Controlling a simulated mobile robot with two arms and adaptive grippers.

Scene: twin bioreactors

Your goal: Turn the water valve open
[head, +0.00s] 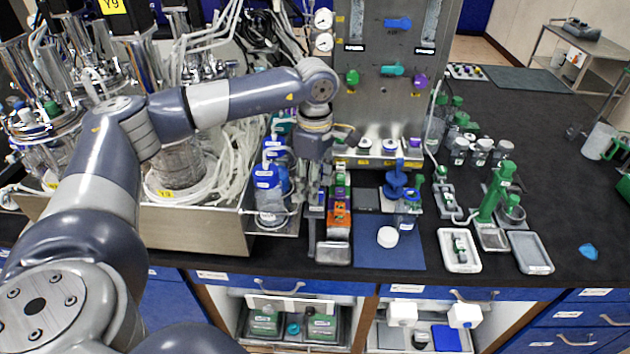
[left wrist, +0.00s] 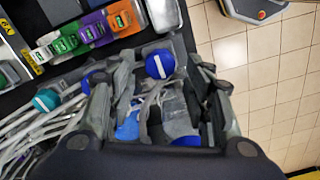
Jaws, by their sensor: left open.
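My right gripper is not in view.
A steel panel (head: 375,110) with coloured handles stands behind my gripper. Green, purple and orange blocks (head: 339,217) stand just right of it. Bottles (head: 270,200) and tubing are close on the left. A blue mat (head: 375,258) lies to the right, partly bare.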

